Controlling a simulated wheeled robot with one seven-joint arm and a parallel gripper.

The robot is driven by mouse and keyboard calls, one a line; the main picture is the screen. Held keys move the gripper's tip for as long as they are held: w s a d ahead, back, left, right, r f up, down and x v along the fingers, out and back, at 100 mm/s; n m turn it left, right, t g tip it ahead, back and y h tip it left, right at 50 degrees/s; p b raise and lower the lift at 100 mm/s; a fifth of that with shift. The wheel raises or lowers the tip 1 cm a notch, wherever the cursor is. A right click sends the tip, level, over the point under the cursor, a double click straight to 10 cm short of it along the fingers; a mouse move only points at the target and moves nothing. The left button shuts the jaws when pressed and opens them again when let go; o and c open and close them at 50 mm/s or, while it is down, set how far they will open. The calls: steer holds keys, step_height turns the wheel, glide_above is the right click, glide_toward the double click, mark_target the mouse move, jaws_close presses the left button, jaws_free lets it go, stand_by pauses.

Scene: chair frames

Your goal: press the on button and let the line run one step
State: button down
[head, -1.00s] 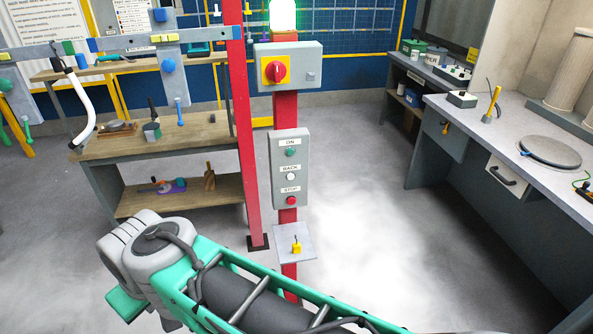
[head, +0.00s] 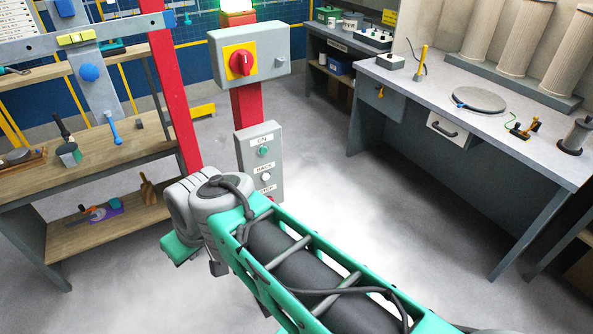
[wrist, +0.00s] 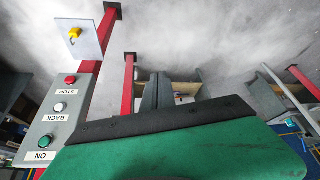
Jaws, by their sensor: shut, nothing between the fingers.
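The grey control panel (head: 246,160) is fixed to a red post. Its green ON button (head: 264,151) is at the top, with the white BACK button (head: 265,177) below; the STOP button is mostly hidden by my arm in the head view. In the wrist view the panel appears upside down at the left, with the ON button (wrist: 45,142), BACK button (wrist: 59,107) and red STOP button (wrist: 70,80) all visible. My gripper's dark fingers (wrist: 156,91) are together and empty, to the right of the panel in that view and apart from the buttons.
A box with a red rotary switch (head: 241,62) sits above the panel, under a green lit lamp (head: 238,5). A wooden workbench (head: 120,143) stands left, a grey counter (head: 420,88) right. A small plate with a yellow piece (wrist: 75,34) is below the panel. Floor between is clear.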

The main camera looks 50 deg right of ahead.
steer(key=w+d+f+n+t+y+b, duration=0.1)
steer(key=w+d+f+t+b, duration=0.1)
steer(key=w+d+f, duration=0.3)
steer(key=m+t+h+b, duration=0.3)
steer(key=m+t+h, duration=0.25)
steer(key=t, duration=0.45)
glide_toward(264, 151)
steer(key=shift+n+h, duration=0.35)
steer(key=shift+h, duration=0.1)
steer(key=x, duration=0.1)
steer(key=p+x, duration=0.1)
steer(key=x, duration=0.3)
steer(key=shift+a+f+p, duration=0.2)
steer(key=shift+f+p, duration=0.05)
steer(key=shift+p, duration=0.15)
steer(key=shift+w+d+r, duration=0.1)
steer(key=shift+w+d, duration=0.1)
steer(key=shift+w, duration=0.45)
steer(key=shift+w, duration=0.1)
